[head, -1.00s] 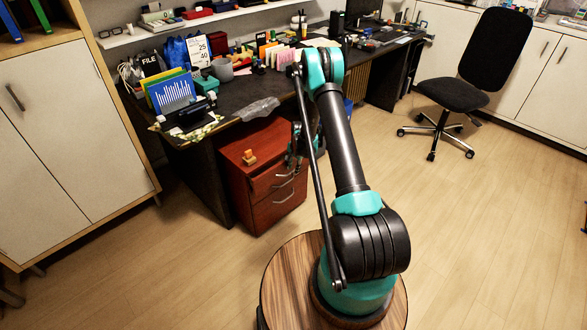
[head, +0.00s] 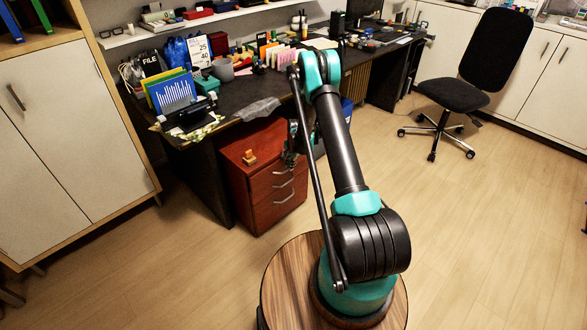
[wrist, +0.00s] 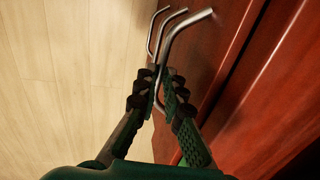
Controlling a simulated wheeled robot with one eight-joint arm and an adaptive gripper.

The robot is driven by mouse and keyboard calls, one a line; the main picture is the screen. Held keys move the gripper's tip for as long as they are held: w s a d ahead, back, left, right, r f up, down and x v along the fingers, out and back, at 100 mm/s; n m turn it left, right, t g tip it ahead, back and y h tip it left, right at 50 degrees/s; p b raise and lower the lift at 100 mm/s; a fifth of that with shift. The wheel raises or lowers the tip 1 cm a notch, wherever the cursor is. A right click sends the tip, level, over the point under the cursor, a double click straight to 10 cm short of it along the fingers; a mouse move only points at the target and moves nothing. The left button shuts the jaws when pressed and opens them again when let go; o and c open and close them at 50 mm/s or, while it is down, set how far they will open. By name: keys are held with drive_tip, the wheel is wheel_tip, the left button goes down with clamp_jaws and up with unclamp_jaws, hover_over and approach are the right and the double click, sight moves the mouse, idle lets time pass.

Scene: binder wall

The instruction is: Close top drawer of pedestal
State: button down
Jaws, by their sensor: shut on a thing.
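The red-brown wooden pedestal (head: 240,190) stands under the desk in the head view, its drawer fronts facing right. Its front shows three metal handles, one above another. The top drawer front (head: 270,178) looks about in line with the fronts below; I cannot tell whether a small gap is left. My gripper (head: 291,155) is at the top of this front, partly hidden by my arm. In the wrist view, my gripper's fingers (wrist: 167,92) are shut on the nearest bent metal handle (wrist: 181,38), the top drawer's. The lower handles (wrist: 166,24) show beyond it.
A small wooden object (head: 249,158) sits on top of the pedestal. The dark desk (head: 245,93) above holds folders, a calendar and office items. A black swivel chair (head: 452,95) stands at the right. The floor (head: 450,230) in front is clear.

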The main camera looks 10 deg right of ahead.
drive_tip(key=shift+w+a, duration=0.25)
drive_tip(key=shift+w, duration=0.2)
drive_tip(key=c, duration=1.6)
unclamp_jaws()
drive_tip(key=r, duration=0.4)
drive_tip(key=s+r, duration=0.1)
drive_tip(key=r, duration=0.3)
drive_tip(key=d+r, duration=0.1)
drive_tip(key=r, duration=0.2)
drive_tip(key=shift+s+d+r, duration=0.1)
drive_tip(key=shift+s+r, duration=0.25)
drive_tip(key=shift+r, duration=0.05)
